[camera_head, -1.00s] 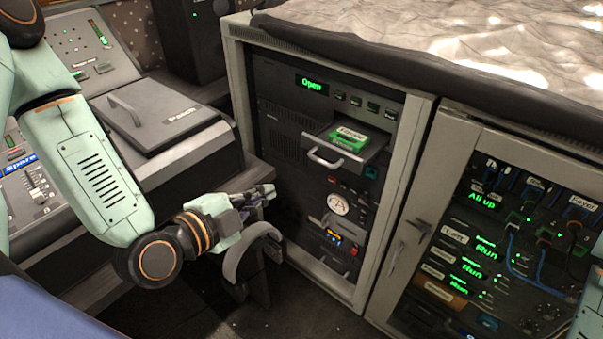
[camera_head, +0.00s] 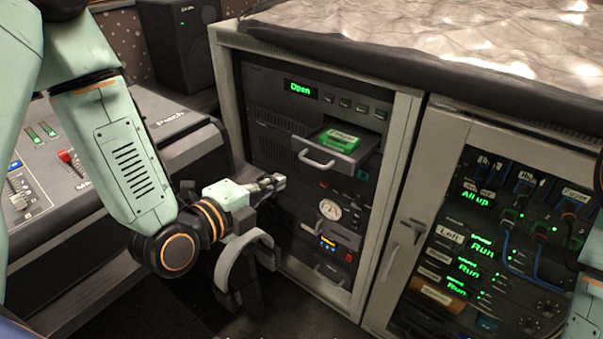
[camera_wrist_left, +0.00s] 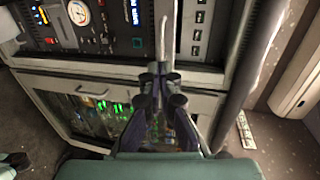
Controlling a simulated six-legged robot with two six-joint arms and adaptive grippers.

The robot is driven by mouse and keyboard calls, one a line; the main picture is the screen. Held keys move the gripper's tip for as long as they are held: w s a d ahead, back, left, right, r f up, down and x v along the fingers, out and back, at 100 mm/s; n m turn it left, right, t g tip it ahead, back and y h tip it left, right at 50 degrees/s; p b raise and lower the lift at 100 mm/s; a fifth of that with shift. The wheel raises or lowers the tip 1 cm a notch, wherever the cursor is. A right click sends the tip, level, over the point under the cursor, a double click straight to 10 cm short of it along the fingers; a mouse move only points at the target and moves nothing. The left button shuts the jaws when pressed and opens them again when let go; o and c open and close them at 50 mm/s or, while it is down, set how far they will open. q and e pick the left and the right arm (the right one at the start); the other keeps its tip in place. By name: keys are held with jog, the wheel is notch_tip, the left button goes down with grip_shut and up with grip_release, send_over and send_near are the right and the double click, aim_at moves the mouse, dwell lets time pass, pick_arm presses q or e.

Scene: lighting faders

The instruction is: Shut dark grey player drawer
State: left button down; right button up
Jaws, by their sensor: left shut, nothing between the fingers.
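The dark grey player drawer (camera_head: 338,158) stands pulled out of the rack, with a green labelled cartridge (camera_head: 339,140) lying in it and a pale bar handle (camera_head: 316,159) on its front. The display (camera_head: 300,88) above it reads "Open". My left gripper (camera_head: 280,181) is shut and empty, a little left of and below the drawer handle, apart from it. In the left wrist view my shut fingers (camera_wrist_left: 162,72) point toward the rack front. My right gripper is not in view; a pale green part of mine shows at the lower right edge.
The light grey rack frame (camera_head: 385,215) surrounds the player, with a gauge and small buttons below the drawer. A glass-doored cabinet (camera_head: 421,215) with cables and green lights stands at right. A mixing desk (camera_head: 75,180) is at left, a black speaker (camera_head: 180,42) behind.

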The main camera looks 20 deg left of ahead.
aim_at(310, 163)
pick_arm(q)
jog(key=b+x, duration=0.2)
jog(key=x, duration=0.7)
jog(key=shift+b, duration=0.35)
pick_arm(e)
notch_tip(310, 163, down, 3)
pick_arm(q)
jog(key=shift+d, duration=0.1)
jog(key=shift+r, duration=0.1)
